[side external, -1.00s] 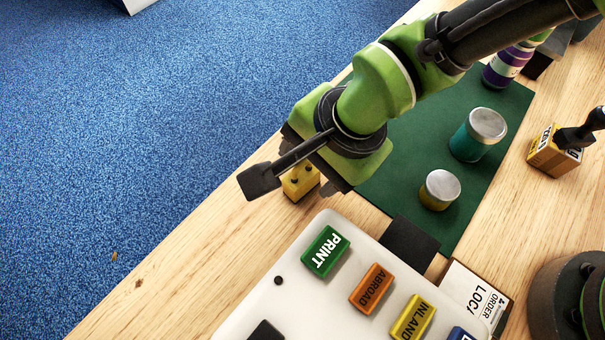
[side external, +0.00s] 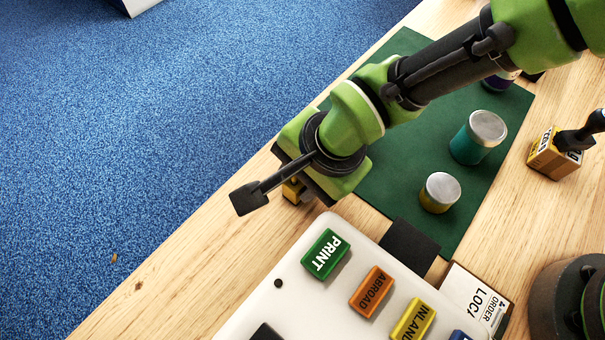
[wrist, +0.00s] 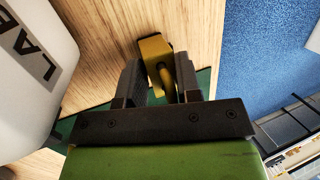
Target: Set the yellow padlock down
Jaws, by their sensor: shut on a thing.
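The yellow padlock (wrist: 154,48) is between the two dark fingers of my gripper (wrist: 160,78) in the wrist view, with its shackle toward the palm and its body reaching past the fingertips. In the side view the padlock (side external: 292,190) shows only as a small yellow patch under my gripper (side external: 303,190), near the table's left edge. My gripper is shut on it. The wrist hides most of the padlock there, and I cannot tell whether it touches the wood.
A white panel (side external: 300,300) with coloured label blocks lies close by on the near side. A green mat (side external: 440,120) holds two lidded tins (side external: 478,137) (side external: 440,192). A stamp (side external: 556,152) stands at right. Bare wood (side external: 190,260) runs along the left edge.

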